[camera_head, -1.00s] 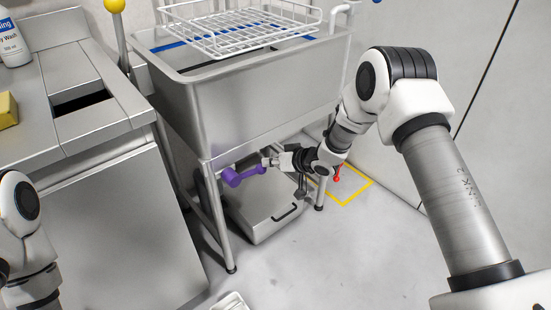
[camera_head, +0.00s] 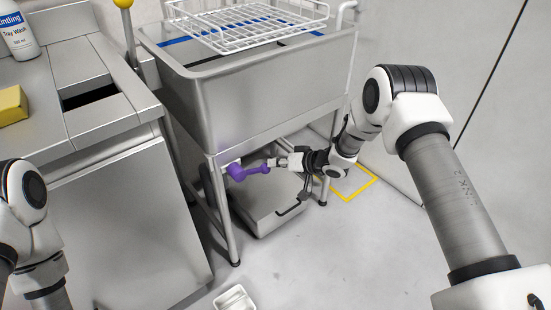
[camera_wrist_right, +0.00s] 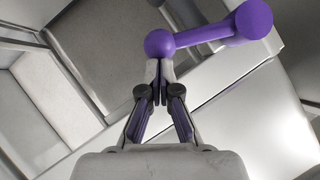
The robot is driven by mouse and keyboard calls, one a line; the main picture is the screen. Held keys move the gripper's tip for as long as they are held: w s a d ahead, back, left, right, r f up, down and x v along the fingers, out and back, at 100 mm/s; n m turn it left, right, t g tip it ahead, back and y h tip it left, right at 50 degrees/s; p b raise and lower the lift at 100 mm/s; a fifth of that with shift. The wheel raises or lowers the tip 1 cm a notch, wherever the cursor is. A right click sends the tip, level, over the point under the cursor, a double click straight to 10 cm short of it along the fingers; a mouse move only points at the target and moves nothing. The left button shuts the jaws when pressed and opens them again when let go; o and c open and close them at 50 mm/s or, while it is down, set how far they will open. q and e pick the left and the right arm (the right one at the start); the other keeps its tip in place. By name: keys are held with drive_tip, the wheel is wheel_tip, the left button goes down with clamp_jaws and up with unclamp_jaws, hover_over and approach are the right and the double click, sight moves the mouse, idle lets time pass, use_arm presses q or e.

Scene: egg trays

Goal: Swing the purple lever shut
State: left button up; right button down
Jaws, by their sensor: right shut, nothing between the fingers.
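The purple lever (camera_head: 250,171) sits under the front of the steel sink basin in the head view, its bar roughly level with a ball end toward the right. In the right wrist view the purple lever (camera_wrist_right: 205,37) runs across the top, with its round knob right at my fingertips. My right gripper (camera_head: 275,163) reaches in from the right under the basin. In the wrist view its fingers (camera_wrist_right: 159,65) are closed together, empty, and appear to touch the knob or sit just short of it. My left arm shows at the left edge; its gripper is out of frame.
The steel sink (camera_head: 265,105) holds a white wire rack (camera_head: 250,22) on top. A sink leg (camera_head: 222,215) stands left of the lever. A grey box (camera_head: 265,217) with a black handle lies below it. A steel counter (camera_head: 130,120) is at left.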

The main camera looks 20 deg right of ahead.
use_arm(q)
wheel_tip(320, 180, down, 12)
drive_tip(key=b, duration=1.2)
use_arm(e)
drive_tip(key=s+a+f+m+t+y, duration=0.2)
drive_tip(key=a+f+m+y, duration=0.5)
drive_tip(key=f+m, duration=0.3)
drive_tip(key=shift+s+a+f+y, duration=0.25)
drive_tip(key=shift+s+f+y, duration=0.05)
drive_tip(key=shift+s+f, duration=0.05)
